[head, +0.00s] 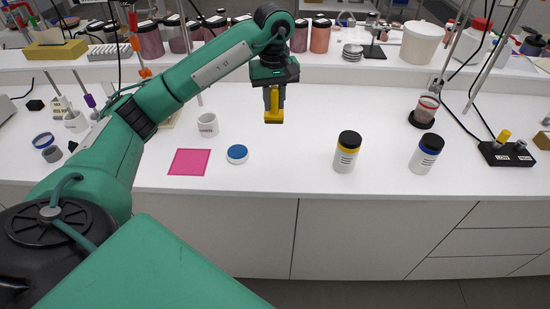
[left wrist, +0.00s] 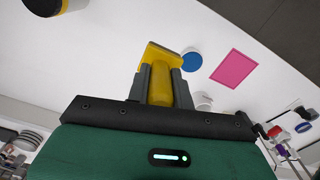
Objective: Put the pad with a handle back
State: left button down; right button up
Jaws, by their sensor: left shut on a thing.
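The yellow pad with a handle (head: 274,117) is in my left gripper (head: 273,96), held in the air above the white worktop. In the left wrist view its yellow handle (left wrist: 160,86) is between the two grey fingers (left wrist: 160,82), with its flat yellow plate (left wrist: 164,54) beyond the fingertips. A flat pink square (head: 190,162) lies bare on the worktop, lower left of the gripper; it also shows in the left wrist view (left wrist: 220,69). My right gripper is not in view.
A blue-lidded white pot (head: 237,154) and a white cup (head: 208,125) stand near the pink square. A yellow-banded jar (head: 346,153) and a blue-banded jar (head: 425,155) stand to the right. The worktop (head: 285,160) is clear between the pot and the yellow-banded jar.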

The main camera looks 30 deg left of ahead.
pick_arm(q)
notch_tip(320, 180, down, 15)
jog(key=p, duration=0.3)
jog(key=shift+f+p, duration=0.2)
jog(key=shift+p, duration=0.2)
notch_tip(320, 180, down, 3)
jog(key=shift+f+p, duration=0.1)
jog(key=shift+p, duration=0.4)
jog(key=shift+f+b, duration=0.15)
jog(key=shift+b, duration=0.2)
jog(key=c, duration=1.2)
grip_release()
jog(key=shift+c, duration=0.2)
